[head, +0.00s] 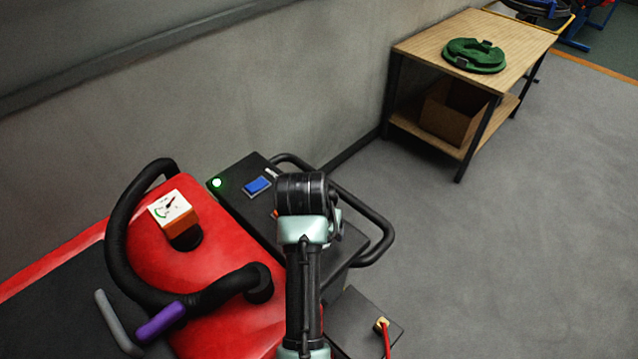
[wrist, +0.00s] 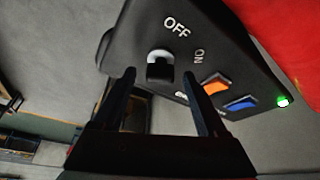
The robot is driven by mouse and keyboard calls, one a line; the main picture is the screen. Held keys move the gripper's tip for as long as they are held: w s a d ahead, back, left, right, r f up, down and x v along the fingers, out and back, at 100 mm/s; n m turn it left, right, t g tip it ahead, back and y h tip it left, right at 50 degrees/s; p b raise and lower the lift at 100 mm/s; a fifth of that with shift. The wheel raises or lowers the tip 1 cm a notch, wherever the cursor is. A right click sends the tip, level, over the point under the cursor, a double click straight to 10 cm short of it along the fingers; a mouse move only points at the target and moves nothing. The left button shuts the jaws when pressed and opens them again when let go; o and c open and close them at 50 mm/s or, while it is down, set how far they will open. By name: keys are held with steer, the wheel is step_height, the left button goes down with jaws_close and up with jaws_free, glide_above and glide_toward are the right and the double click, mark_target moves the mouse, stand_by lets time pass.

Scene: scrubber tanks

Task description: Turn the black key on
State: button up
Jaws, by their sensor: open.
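The black key (wrist: 160,72) sits on the dark control panel (wrist: 205,50) in the wrist view, with a pale cap-like part at its top. The word OFF is printed above it and ON to its right; which mark it points to is hard to tell. My gripper (wrist: 159,74) is open, one finger on each side of the key in this view. I cannot tell whether the fingers touch it. In the head view my arm covers the key, and the panel (head: 236,172) shows beside the red machine body.
An orange switch (wrist: 216,84), a blue switch (wrist: 240,104) and a lit green lamp (wrist: 283,101) share the panel. A black handrail (head: 378,232) curves around its right side. A gauge (head: 171,208) and steering handle (head: 120,222) stand left.

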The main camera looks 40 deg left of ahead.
steer(key=p+v, duration=0.2)
steer(key=v, duration=1.1)
steer(key=shift+p, duration=0.3)
steer(key=shift+f, duration=0.1)
